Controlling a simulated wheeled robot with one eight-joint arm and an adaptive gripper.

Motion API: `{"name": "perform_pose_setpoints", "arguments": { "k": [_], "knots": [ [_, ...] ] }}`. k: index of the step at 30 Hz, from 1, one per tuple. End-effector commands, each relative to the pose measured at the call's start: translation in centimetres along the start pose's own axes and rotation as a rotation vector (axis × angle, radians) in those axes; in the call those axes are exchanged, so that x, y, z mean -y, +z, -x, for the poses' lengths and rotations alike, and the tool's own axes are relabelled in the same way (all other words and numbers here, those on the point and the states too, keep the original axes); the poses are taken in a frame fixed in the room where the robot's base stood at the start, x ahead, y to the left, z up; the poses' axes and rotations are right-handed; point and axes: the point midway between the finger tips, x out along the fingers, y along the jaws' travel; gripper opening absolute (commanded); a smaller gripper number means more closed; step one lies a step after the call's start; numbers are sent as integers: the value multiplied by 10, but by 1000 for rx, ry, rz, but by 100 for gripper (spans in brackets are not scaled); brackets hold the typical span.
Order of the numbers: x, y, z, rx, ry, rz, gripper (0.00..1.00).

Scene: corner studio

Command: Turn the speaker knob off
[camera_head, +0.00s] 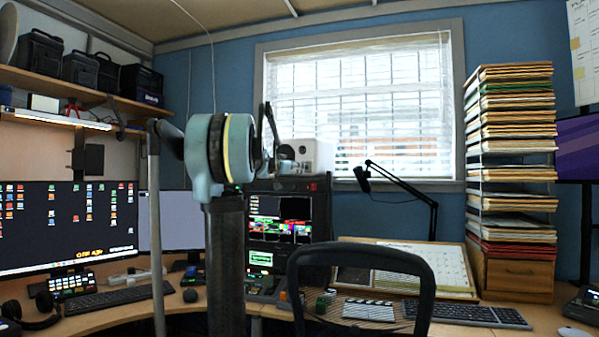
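A white box (319,154) that looks like the speaker stands on top of the black equipment rack, in front of the window. Its left part is hidden behind my arm. I cannot make out a knob on it. My gripper (270,140) appears as a dark, narrow shape beyond the pale blue joint of my arm. It overlaps the left side of the white box in the picture. I cannot tell whether it touches the box, and its fingers are too small and covered to read.
A black chair back (362,252) stands in front of the desk at centre right. The black rack (318,225) holds lit screens. Monitors (65,225) fill the left.

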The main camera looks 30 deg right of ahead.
Motion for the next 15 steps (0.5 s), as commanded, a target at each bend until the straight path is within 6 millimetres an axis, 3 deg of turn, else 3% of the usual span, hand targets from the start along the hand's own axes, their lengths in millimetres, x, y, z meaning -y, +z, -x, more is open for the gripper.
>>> {"name": "perform_pose_setpoints", "arguments": {
  "k": [6, 15],
  "knots": [
    [-1, 0, -34, 0, 2, 0, 40],
    [0, 0, -59, 0, 0, 0, 40]
  ]
}}
